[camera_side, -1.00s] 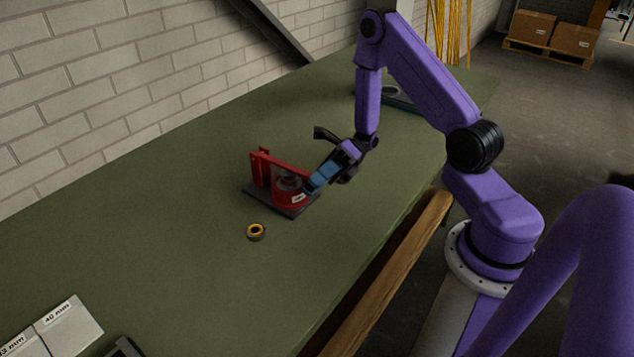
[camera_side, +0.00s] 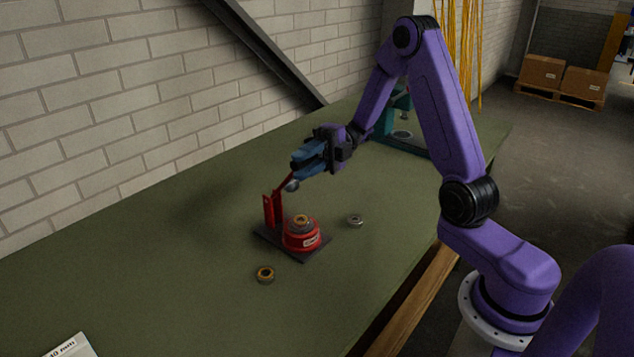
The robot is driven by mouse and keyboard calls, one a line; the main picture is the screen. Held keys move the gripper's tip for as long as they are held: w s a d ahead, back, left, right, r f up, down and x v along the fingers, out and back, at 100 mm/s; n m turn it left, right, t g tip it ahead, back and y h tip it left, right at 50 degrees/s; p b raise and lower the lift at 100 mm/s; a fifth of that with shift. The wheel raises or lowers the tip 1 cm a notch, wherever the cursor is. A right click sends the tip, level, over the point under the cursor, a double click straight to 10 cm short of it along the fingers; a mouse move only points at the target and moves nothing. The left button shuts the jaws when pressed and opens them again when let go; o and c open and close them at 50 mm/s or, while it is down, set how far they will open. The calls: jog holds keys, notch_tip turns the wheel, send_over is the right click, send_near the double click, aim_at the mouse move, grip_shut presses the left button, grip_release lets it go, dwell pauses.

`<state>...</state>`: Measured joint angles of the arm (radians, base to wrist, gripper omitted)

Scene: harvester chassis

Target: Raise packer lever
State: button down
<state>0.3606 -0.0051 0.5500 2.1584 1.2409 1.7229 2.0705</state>
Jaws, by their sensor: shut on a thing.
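The red packer (camera_side: 303,238) stands on a dark base plate (camera_side: 302,256) on the green bench. Its red lever (camera_side: 283,184) slopes up to the right from the red upright post (camera_side: 268,211) at the left. My gripper (camera_side: 299,162) has its blue fingers shut at the lever's upper end, above the packer's round body. A grey knob (camera_side: 292,186) hangs under the lever, clear of the body. A ring with a brass-coloured centre (camera_side: 301,220) sits on top of the body. The fingers hide the lever's tip.
A yellow and dark ring (camera_side: 265,275) lies in front of the packer, and a silver ring (camera_side: 355,221) lies to its right. A teal device (camera_side: 386,122) stands farther back. A white labelled card (camera_side: 70,346) lies at the front left.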

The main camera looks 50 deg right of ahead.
jog(key=w, duration=0.1)
jog(key=w+r, duration=0.1)
jog(key=w, duration=0.1)
jog(key=w+r, duration=0.1)
jog(key=shift+w+r, duration=0.15)
jog(key=shift+w, duration=0.1)
jog(key=shift+w+r, duration=0.2)
jog(key=shift+w, duration=0.45)
jog(key=shift+w+r, duration=0.2)
jog(key=shift+w, duration=0.4)
jog(key=c, duration=1)
grip_release()
jog(key=shift+o, duration=0.2)
jog(key=shift+d, duration=0.1)
jog(key=d, duration=1.7)
jog(key=shift+s+g, duration=0.2)
jog(key=shift+g, duration=0.1)
jog(key=shift+d, duration=0.1)
